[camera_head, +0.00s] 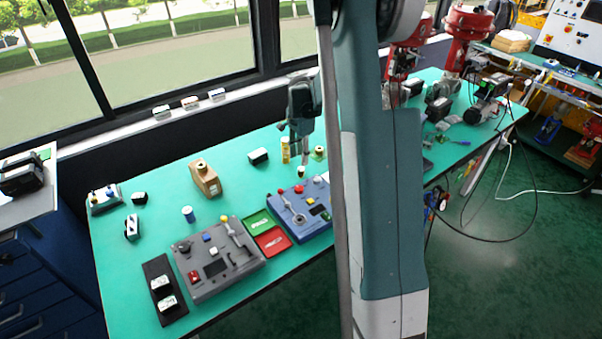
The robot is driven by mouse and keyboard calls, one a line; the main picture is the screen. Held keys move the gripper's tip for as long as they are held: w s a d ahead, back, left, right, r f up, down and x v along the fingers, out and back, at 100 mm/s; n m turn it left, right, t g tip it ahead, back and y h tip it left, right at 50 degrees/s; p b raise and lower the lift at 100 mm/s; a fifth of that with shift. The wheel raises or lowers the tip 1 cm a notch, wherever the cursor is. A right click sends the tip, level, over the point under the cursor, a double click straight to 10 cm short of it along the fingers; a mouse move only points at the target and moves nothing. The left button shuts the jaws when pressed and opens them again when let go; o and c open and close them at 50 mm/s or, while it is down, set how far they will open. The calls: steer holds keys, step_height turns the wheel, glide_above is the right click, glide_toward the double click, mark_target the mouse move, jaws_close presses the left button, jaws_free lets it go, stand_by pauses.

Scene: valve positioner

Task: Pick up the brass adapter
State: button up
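My gripper (304,158) points down over the middle of the green table, behind the blue control box. A small brass-and-dark piece (301,173) shows right at its fingertips; it may be the brass adapter, but it is too small to be sure. I cannot tell whether the fingers are closed on it or just above it. Another small brass-coloured round piece (319,152) stands just to the right of the gripper, partly close to my arm. My arm hides the table to the right of these pieces.
A yellow cylinder (285,150) stands close left of the gripper, with a black-and-white block (258,156) beyond it. The blue control box (300,208), green tray (259,222), red tray (272,241) and grey control box (217,257) lie in front.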

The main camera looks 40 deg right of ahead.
mark_target(301, 168)
steer(key=shift+f, duration=1.3)
steer(key=shift+s+f+b, duration=0.15)
steer(key=shift+f+b, duration=0.55)
steer(key=shift+f, duration=1.9)
steer(key=c, duration=1)
